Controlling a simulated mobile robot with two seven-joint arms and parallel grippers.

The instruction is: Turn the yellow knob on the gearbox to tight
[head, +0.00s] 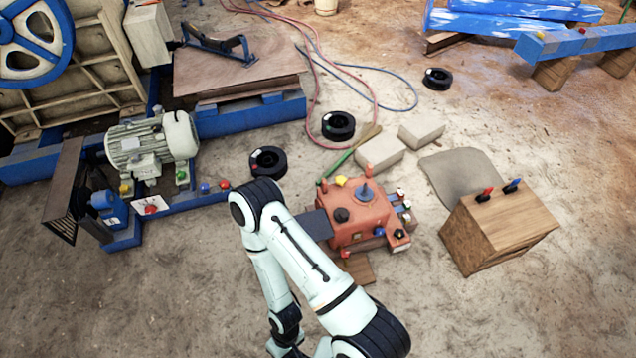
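The gearbox (352,233) is an orange-red box on the ground right of centre in the head view. A small yellow knob (340,181) sits on its far top edge, and its setting is too small to read. Also on the gearbox are a blue-grey knob (366,192), a black round cap (342,215) and several small red and blue knobs. One white arm of mine with black joints rises from the bottom, bends left of the gearbox and folds back down. I see neither gripper.
A wooden box (500,228) with red and black-blue levers stands to the right. Pale blocks (380,152), black rings (338,125) and red and blue hoses lie behind the gearbox. A motor (150,145) on a blue frame stands left. Sandy ground at lower left is clear.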

